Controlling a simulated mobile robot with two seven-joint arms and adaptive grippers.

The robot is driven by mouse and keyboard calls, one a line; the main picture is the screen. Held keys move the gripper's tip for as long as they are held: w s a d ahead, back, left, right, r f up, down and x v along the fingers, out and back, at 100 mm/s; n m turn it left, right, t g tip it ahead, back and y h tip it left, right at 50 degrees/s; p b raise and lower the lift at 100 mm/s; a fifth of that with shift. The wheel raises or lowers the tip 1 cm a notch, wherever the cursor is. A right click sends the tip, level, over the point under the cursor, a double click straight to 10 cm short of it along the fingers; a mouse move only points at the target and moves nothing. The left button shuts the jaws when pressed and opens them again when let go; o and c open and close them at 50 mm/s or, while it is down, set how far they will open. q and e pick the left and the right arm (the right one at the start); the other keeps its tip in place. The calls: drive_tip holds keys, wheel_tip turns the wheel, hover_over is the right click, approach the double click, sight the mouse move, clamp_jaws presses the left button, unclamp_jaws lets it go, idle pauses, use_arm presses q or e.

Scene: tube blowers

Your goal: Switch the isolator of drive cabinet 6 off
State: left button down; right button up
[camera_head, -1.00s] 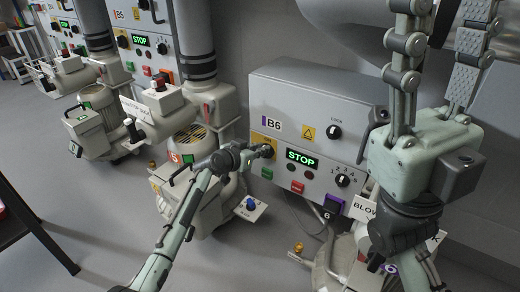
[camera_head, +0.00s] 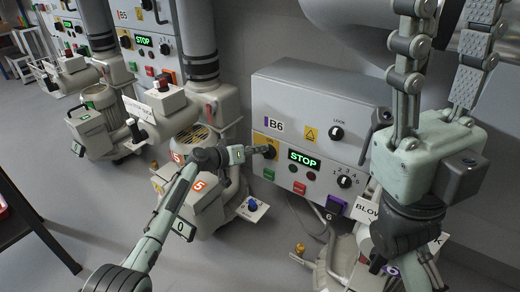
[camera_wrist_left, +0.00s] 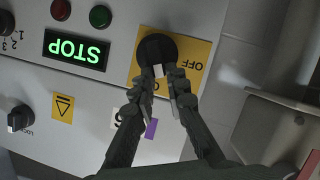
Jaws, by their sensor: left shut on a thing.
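Drive cabinet B6 (camera_head: 320,105) is a grey wall box with a green-lit STOP display (camera_head: 303,158). Its isolator is a dark rotary knob (camera_head: 270,152) on a yellow plate at the lower left; the knob also shows in the left wrist view (camera_wrist_left: 157,46). My left gripper (camera_wrist_left: 166,74) is shut on the knob's handle, whose white mark shows between the fingertips. OFF is readable beside the knob; the other label is partly covered by the fingers. My right gripper (camera_head: 440,60) stands with spread fingers pointing up in front of the cabinet's right side, its fingertips cut off.
Below the display are a green button (camera_head: 295,169), a red button and a numbered selector (camera_head: 344,181). A LOCK knob (camera_head: 336,133) sits above. Blower 5 (camera_head: 195,205) stands left of the cabinet. A dark table (camera_head: 35,235) is at the left edge, with open floor between.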

use_arm(q)
drive_tip(key=shift+w+a+f+n+h, duration=0.1)
drive_tip(key=shift+a+f+n+h, duration=0.15)
drive_tip(key=shift+n, duration=0.35)
drive_tip(key=c, duration=1.5)
unclamp_jaws()
drive_tip(key=shift+c, duration=0.2)
drive_tip(key=v, duration=1.2)
drive_tip(key=shift+a, duration=0.1)
